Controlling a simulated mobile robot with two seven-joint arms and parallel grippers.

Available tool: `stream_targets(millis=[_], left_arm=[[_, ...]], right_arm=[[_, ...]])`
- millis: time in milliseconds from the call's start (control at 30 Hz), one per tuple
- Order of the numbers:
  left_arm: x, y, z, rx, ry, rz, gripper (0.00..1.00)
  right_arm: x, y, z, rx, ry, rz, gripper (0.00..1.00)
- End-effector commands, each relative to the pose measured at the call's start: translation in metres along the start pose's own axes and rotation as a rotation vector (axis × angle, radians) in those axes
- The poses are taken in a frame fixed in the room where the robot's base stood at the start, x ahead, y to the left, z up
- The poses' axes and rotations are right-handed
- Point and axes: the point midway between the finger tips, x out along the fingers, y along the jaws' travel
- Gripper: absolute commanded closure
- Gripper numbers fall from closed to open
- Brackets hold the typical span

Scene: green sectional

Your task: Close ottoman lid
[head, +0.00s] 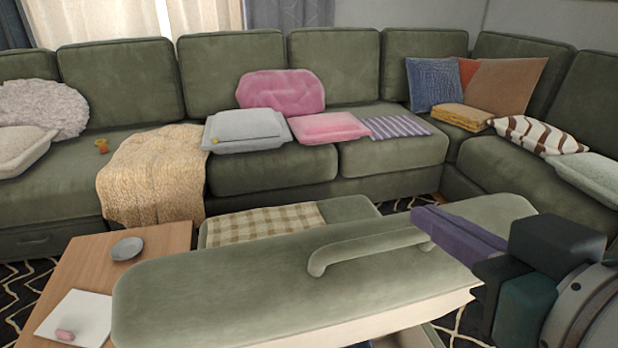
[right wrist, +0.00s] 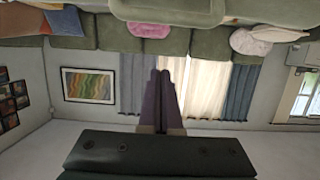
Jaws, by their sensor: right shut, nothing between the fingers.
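The ottoman lid (head: 225,285) is a long green padded panel with a curved green handle (head: 365,248) on top, low in the middle of the head view. Its pale side edge shows along the front right, and a small part of the ottoman's opening shows below it at the bottom edge. The lid stands apart from the body there; most of the body is hidden. My right gripper (head: 425,218) is at the lid's right end, its purple fingers together and empty. I cannot tell if they touch the lid. The fingers also show closed in the right wrist view (right wrist: 165,85). My left gripper is out of view.
A wooden table (head: 165,245) with a grey dish (head: 127,248) and a white sheet (head: 80,318) stands left of the lid. Another green seat with a checked cloth (head: 262,223) is behind it. The green sectional (head: 265,170), with cushions and a beige blanket (head: 155,175), closes off the back.

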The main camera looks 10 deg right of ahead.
Motion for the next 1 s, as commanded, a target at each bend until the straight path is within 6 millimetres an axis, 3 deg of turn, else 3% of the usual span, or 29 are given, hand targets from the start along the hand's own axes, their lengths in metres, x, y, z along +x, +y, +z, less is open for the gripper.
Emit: stream_targets(millis=[167, 600, 800, 1000], left_arm=[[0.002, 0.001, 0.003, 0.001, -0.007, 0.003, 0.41], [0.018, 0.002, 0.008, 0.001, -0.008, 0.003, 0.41], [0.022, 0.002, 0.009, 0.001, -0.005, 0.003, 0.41], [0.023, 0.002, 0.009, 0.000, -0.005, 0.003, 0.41]], right_arm=[[0.019, 0.000, -0.002, 0.001, 0.004, 0.001, 1.00], [0.100, 0.000, 0.000, 0.001, 0.001, 0.000, 1.00], [0.089, 0.000, 0.027, -0.001, -0.004, 0.000, 1.00], [0.085, 0.000, 0.037, 0.000, -0.002, 0.000, 1.00]])
